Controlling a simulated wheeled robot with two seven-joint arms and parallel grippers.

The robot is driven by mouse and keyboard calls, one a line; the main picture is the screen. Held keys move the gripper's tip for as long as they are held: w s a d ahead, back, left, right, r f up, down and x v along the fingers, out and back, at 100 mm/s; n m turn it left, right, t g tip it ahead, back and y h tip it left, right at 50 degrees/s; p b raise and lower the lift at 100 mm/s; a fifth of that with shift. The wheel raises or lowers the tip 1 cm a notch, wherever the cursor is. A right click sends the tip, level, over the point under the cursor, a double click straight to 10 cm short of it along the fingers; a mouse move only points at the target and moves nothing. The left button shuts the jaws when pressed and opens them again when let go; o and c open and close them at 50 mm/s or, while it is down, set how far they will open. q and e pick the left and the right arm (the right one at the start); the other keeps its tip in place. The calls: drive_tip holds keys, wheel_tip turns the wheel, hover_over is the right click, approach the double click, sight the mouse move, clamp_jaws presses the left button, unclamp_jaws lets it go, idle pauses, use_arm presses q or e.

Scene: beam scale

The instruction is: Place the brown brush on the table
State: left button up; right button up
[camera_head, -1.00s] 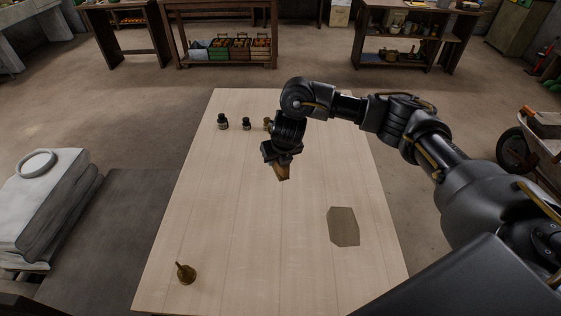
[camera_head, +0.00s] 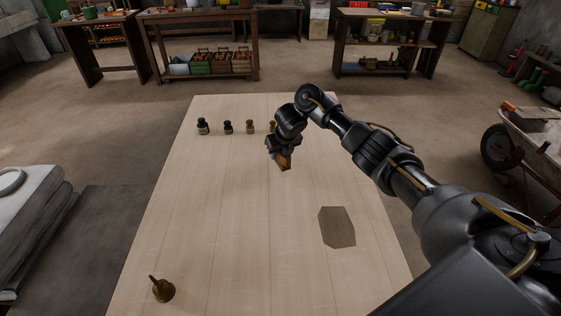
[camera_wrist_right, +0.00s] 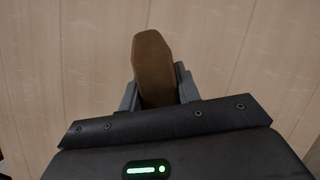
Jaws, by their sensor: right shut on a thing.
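My right gripper (camera_head: 281,156) is shut on the brown brush (camera_head: 285,162), over the far middle part of the pale wooden table (camera_head: 215,220). In the right wrist view the brush (camera_wrist_right: 154,62) shows as a brown block with cut corners between the two grey fingers (camera_wrist_right: 157,88). Bare table planks fill the background there. In the head view the brush points downward; I cannot tell whether its lower end touches the table. My left gripper is not in view.
Several small bottles (camera_head: 228,127) stand in a row at the table's far side, one partly behind my right gripper. A flat grey-brown patch (camera_head: 337,227) lies at the right. The middle is clear.

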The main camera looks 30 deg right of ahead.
sight(280, 159)
drive_tip(key=f, duration=0.3)
drive_tip(key=shift+w+d+f+p, duration=0.2)
drive_tip(key=shift+f+p, duration=0.1)
drive_tip(key=shift+f, duration=0.15)
drive_tip(key=o, duration=1)
